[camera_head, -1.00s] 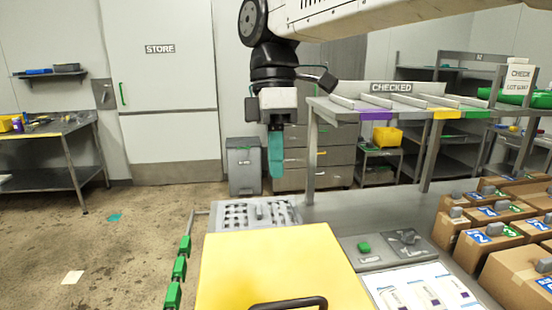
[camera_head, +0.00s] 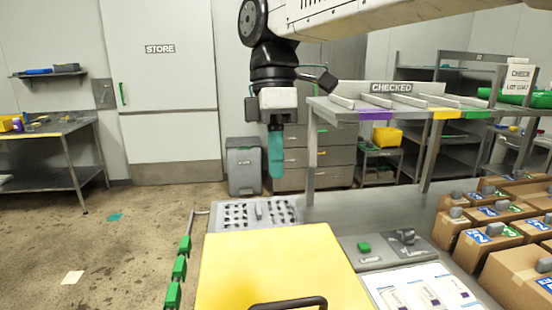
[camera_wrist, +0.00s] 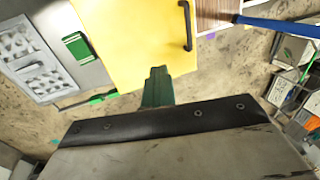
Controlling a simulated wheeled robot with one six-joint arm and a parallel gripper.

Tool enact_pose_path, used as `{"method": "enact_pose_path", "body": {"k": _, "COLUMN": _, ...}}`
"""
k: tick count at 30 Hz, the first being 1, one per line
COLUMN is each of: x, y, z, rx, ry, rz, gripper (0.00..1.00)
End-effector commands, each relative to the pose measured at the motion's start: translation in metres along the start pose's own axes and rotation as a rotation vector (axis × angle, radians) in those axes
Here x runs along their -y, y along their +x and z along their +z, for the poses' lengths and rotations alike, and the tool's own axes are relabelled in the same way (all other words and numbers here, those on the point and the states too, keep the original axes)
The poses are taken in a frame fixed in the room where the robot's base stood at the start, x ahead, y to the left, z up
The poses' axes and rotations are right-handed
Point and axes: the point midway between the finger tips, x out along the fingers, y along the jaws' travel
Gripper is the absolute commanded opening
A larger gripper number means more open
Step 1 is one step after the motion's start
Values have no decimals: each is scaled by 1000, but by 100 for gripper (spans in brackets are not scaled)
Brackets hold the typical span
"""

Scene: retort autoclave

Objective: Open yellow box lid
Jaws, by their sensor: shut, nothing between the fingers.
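The yellow box lid (camera_head: 275,262) lies flat and closed at the bottom middle of the head view, with a black handle (camera_head: 290,302) at its near edge. The lid also shows at the top of the wrist view (camera_wrist: 135,40), with its handle (camera_wrist: 187,25) near its right edge. My gripper (camera_head: 276,172) hangs pointing down beyond the far edge of the lid, above it and apart from it. Its teal fingers are shut and empty; in the wrist view the fingertips (camera_wrist: 158,75) appear over the lower edge of the lid. The box's inside is hidden.
A grey perforated tray (camera_head: 255,213) sits just beyond the lid. A panel with a green button (camera_head: 364,247) and a document (camera_head: 420,290) lie to its right. Cardboard boxes (camera_head: 490,240) crowd the right side. A CHECKED rack (camera_head: 400,105) stands behind.

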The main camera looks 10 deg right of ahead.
Motion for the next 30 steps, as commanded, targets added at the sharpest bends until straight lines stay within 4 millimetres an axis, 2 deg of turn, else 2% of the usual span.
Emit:
{"method": "enact_pose_path", "body": {"k": 4, "x": 0, "y": 0, "z": 0, "rx": 0, "ry": 0, "rz": 0, "gripper": 0}}
{"method": "enact_pose_path", "body": {"k": 5, "x": 0, "y": 0, "z": 0, "rx": 0, "ry": 0, "rz": 0, "gripper": 4}}
{"method": "enact_pose_path", "body": {"k": 8, "x": 0, "y": 0, "z": 0, "rx": 0, "ry": 0, "rz": 0, "gripper": 31}}
{"method": "enact_pose_path", "body": {"k": 9, "x": 0, "y": 0, "z": 0, "rx": 0, "ry": 0, "rz": 0, "gripper": 34}}
{"method": "enact_pose_path", "body": {"k": 19, "x": 0, "y": -5, "z": 0, "rx": -1, "ry": 0, "rz": 1, "gripper": 34}}
{"method": "enact_pose_path", "body": {"k": 30, "x": -1, "y": -63, "z": 0, "rx": -1, "ry": 1, "rz": 2, "gripper": 34}}
